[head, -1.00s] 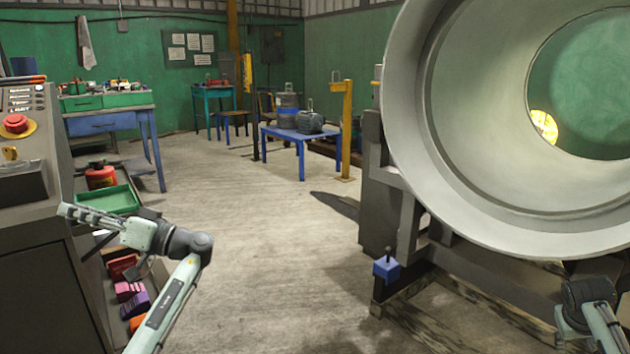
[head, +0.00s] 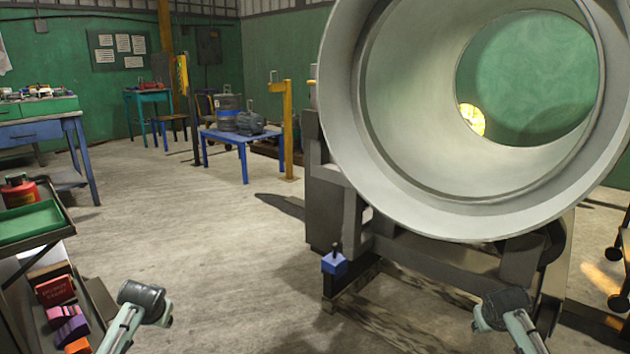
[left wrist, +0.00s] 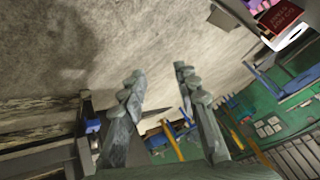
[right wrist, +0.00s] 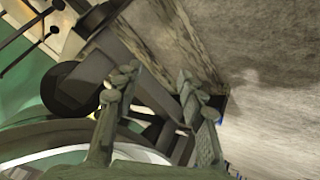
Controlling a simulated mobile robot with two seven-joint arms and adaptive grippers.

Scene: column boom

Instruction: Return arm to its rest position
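My left arm (head: 137,312) shows at the bottom left of the head view, but its fingers are out of that picture. In the left wrist view my left gripper (left wrist: 157,90) has its two fingers apart with nothing between them, over bare floor. My right arm (head: 508,315) shows at the bottom right of the head view, in front of the large cylinder's stand. In the right wrist view my right gripper (right wrist: 156,88) has its fingers apart and empty, with the stand and floor behind.
A large grey hollow cylinder (head: 385,150) rests on a dark stand (head: 325,205) at the right. A trolley with a green tray (head: 30,222) and several boxes stands at the left edge. A blue table (head: 240,140) is farther back. The middle floor (head: 190,235) is clear.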

